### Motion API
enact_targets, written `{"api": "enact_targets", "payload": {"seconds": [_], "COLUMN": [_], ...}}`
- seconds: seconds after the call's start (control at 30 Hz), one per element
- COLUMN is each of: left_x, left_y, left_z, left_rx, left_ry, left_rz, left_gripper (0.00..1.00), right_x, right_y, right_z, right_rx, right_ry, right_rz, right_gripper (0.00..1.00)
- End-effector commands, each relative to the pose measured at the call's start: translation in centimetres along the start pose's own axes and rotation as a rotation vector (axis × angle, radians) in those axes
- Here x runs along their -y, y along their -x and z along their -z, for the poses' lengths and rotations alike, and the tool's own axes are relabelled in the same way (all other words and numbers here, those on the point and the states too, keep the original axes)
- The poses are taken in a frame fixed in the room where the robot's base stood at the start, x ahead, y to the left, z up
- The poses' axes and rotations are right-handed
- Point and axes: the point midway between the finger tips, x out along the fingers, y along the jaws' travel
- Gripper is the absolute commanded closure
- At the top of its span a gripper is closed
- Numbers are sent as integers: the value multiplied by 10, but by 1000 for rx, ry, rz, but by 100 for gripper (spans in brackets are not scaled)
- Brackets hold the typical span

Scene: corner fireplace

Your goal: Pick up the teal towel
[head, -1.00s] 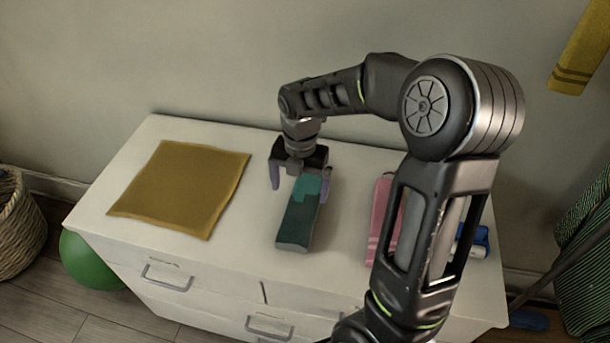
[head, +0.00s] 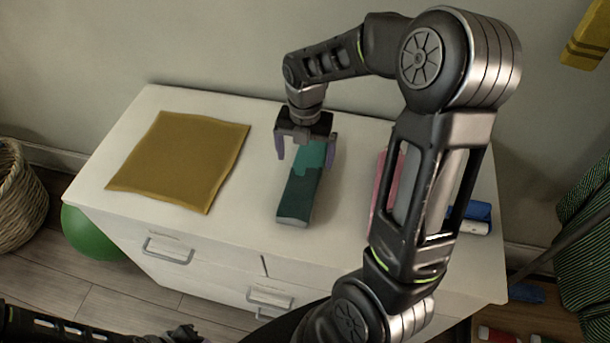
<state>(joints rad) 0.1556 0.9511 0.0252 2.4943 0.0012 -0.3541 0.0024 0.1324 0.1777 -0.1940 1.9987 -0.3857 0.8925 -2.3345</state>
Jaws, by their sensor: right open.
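The teal towel (head: 298,199) is a folded, narrow strip in lighter and darker teal, lying on the white dresser top (head: 240,222). My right gripper (head: 307,154) is open at the towel's far end. One finger shows on each side of that end, and nothing is held. I cannot tell how high the fingertips are above the dresser top. A dark part of my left arm shows along the bottom left edge, ending near what may be my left gripper (head: 184,334); its fingers cannot be made out.
A mustard cloth (head: 180,162) lies flat at the left. A pink towel (head: 380,195) and blue and white items (head: 474,224) are partly hidden behind my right arm. A green ball (head: 88,234) and wicker basket (head: 20,198) stand on the floor. The wall is close behind.

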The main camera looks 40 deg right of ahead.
Motion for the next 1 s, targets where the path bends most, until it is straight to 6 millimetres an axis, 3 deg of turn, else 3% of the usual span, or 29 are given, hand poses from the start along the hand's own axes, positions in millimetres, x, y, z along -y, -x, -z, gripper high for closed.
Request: {"api": "enact_targets", "payload": {"seconds": [0.23,0.57,1.0], "left_x": [-1,-3,-3], "left_y": [3,10,9], "left_z": [0,-1,-1], "left_rx": [1,3,3], "left_ry": [0,2,2], "left_rz": [0,3,3], "left_gripper": [100,100,100], "right_x": [1,2,2], "right_y": [-7,-49,-52], "right_z": [1,2,2], "right_rx": [-2,-1,1], "right_ry": [0,0,0], "right_rz": [2,1,-1], "right_gripper": [5,5,5]}}
